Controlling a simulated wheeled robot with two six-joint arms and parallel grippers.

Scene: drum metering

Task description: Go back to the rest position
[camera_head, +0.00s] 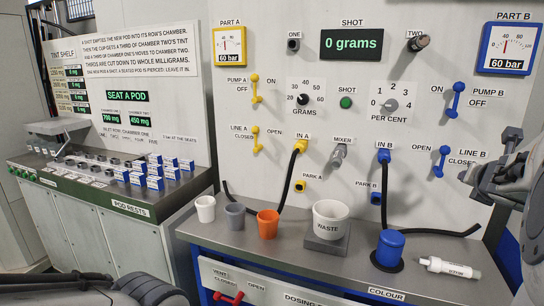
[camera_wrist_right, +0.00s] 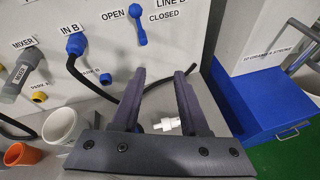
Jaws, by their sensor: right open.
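My right gripper (camera_head: 485,180) is at the right edge of the head view, in front of the panel by the blue line B lever (camera_head: 441,161). In the right wrist view its two dark fingers (camera_wrist_right: 161,78) stand apart with nothing held between them. A white cartridge (camera_head: 448,267) lies on the bench below; in the wrist view part of it (camera_wrist_right: 168,125) shows between the fingers, beyond them. My left gripper (camera_head: 150,291) is low at the lower left of the head view, cut off by the frame, so its jaws are unclear.
The steel bench (camera_head: 265,254) carries white, grey and orange (camera_head: 268,223) cups, a waste pot (camera_head: 330,219) and a blue capped item (camera_head: 390,247). Black hoses hang at the panel. The pod rack (camera_head: 110,168) stands left; a blue bin (camera_wrist_right: 250,105) stands right.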

